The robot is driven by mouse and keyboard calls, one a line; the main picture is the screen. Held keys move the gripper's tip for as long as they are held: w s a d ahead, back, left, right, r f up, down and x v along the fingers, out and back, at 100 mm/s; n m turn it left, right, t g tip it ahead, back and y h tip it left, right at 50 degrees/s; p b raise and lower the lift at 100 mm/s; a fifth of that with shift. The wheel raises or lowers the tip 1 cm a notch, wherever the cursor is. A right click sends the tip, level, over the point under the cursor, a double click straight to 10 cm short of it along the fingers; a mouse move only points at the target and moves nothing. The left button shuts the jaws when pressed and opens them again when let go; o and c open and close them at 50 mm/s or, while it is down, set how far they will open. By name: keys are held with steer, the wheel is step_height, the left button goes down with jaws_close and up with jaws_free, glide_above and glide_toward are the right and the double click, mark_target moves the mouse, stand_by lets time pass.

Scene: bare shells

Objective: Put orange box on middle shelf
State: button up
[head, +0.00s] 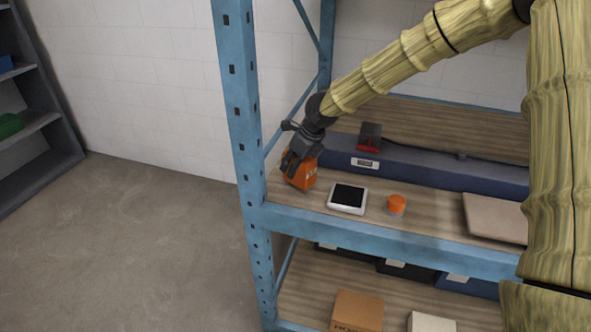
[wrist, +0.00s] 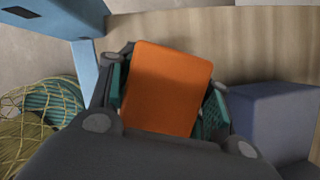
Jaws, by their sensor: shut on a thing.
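The orange box (head: 304,176) is at the left end of a wooden shelf board (head: 428,221), close to the blue front post. My gripper (head: 297,160) reaches down to it from above and is shut on it. In the wrist view the orange box (wrist: 167,89) fills the space between the fingers of my gripper (wrist: 165,100), with the wooden board behind it. I cannot tell whether the box's underside touches the board.
A white device with a dark screen (head: 348,198), an orange-capped jar (head: 396,205) and a flat tan package (head: 495,218) lie along the board. A long blue case (head: 440,168) lies behind them. The blue post (head: 243,100) stands close left. Cardboard boxes (head: 357,311) sit below.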

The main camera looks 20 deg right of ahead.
mark_target(308, 159)
steer(key=shift+f+p, duration=0.5)
steer(key=shift+f, duration=0.95)
steer(key=shift+f, duration=0.15)
steer(key=o, duration=1.1)
steer(key=shift+d+r, duration=0.15)
steer(key=shift+r, duration=0.4)
steer(key=b+v, duration=0.2)
steer(key=v, duration=0.9)
steer(key=shift+s+b, duration=0.2)
steer(key=shift+b, duration=0.1)
